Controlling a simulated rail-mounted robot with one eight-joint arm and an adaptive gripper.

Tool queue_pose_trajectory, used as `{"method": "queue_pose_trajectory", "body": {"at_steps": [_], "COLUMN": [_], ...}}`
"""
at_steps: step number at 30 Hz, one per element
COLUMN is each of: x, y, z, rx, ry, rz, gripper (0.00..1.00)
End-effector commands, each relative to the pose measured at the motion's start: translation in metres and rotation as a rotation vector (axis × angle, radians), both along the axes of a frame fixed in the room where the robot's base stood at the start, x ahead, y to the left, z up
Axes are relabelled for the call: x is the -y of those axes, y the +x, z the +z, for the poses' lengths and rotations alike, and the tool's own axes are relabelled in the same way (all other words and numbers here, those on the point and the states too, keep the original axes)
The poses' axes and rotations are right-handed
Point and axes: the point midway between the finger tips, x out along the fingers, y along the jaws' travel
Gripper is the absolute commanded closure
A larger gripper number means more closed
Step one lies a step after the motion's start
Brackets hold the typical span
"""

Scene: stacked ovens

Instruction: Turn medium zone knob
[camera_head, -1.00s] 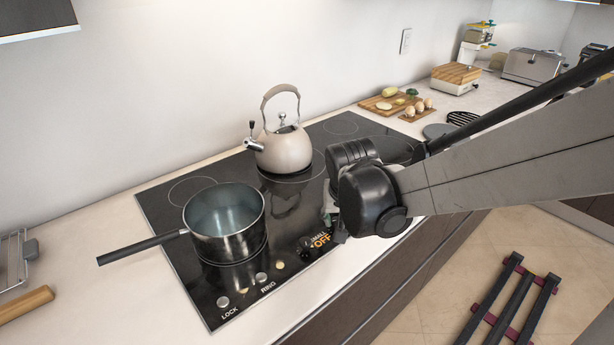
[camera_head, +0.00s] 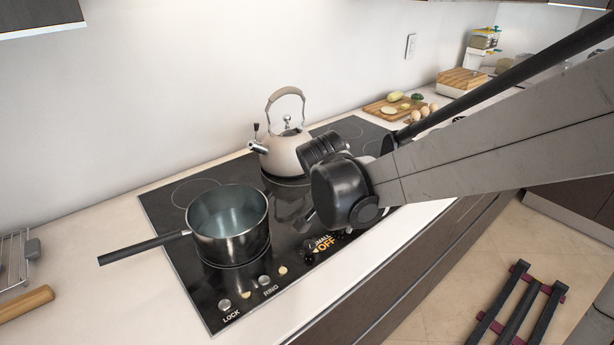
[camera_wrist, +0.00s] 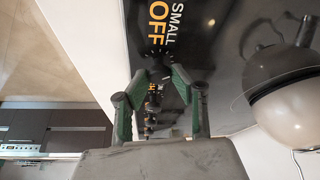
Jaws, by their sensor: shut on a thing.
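The black glass cooktop (camera_head: 180,240) has a row of knobs along its front edge. In the wrist view, a black knob (camera_wrist: 157,60) sits beside the yellow SMALL OFF display and between the tips of my gripper (camera_wrist: 158,76), which is shut on it. More dark knobs (camera_wrist: 152,102) show behind it, between the fingers. I cannot read which zone the held knob belongs to. In the head view, my gripper (camera_head: 310,222) is over the front part of the cooktop, its tips partly hidden by my wrist. The SMALL OFF display (camera_head: 325,243) is lit just in front of it.
A steel pot (camera_head: 232,235) stands on the front left burner, its handle pointing left. A beige kettle (camera_head: 284,150) stands behind my gripper. A cutting board with food (camera_head: 383,108) lies at the back right. A rolling pin (camera_head: 25,303) lies at the left.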

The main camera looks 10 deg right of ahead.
Motion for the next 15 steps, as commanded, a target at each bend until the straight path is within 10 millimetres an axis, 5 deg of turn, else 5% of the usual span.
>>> {"method": "queue_pose_trajectory", "body": {"at_steps": [13,14,15], "x": [-0.0003,-0.0003,-0.0003], "y": [-0.0010,-0.0010,-0.0010], "z": [-0.0008,-0.0008,-0.0008], "rx": [-0.003,-0.003,-0.003], "ry": [0.002,0.002,0.002], "rz": [-0.009,-0.009,-0.009], "gripper": [1.00,0.73,0.67]}}
